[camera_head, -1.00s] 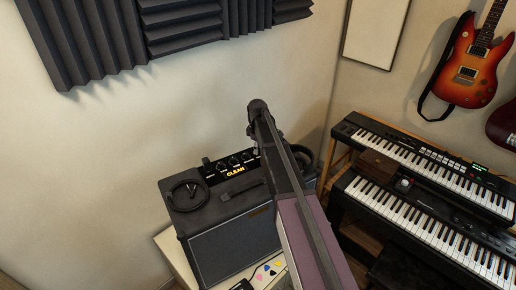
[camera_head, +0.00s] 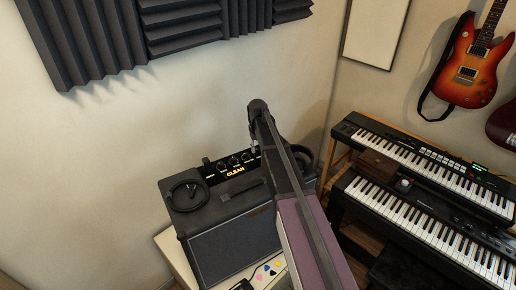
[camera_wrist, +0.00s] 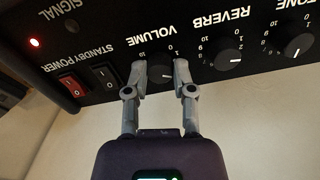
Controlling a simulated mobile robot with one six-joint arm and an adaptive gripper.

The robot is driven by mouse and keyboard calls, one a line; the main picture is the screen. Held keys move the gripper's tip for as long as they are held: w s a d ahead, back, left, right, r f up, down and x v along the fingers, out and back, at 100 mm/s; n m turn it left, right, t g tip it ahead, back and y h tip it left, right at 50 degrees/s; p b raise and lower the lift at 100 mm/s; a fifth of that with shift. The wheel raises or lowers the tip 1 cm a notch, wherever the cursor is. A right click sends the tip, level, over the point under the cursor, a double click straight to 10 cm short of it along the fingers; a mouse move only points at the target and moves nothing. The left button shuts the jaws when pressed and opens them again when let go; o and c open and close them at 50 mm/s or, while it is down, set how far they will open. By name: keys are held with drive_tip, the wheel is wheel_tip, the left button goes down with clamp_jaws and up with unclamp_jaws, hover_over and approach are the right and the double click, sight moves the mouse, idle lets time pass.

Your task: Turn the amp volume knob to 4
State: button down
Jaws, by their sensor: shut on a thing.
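The volume knob (camera_wrist: 159,73) is a black dial on the amp's dark control panel, seen upside down in the wrist view under the printed word VOLUME. My gripper (camera_wrist: 160,76) has its two grey fingers on either side of the knob and is shut on it. The fingers cover much of its scale; a 10 shows at its left and low numbers at its right. I cannot read its setting surely. In the head view the amp (camera_head: 232,248) stands beside the wall, and my arm hides part of its panel.
The reverb knob (camera_wrist: 229,58) and tone knob (camera_wrist: 298,46) lie to the right of the volume knob. The standby switch (camera_wrist: 106,75) and red power switch (camera_wrist: 73,86) are to its left. Headphones (camera_head: 187,194) lie on the amp. Keyboards (camera_head: 425,160) stand at right.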

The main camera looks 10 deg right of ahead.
drive_tip(key=m, duration=0.6)
drive_tip(key=shift+w, duration=0.15)
drive_tip(key=shift+m, duration=0.3)
drive_tip(key=shift+c, duration=2.3)
unclamp_jaws()
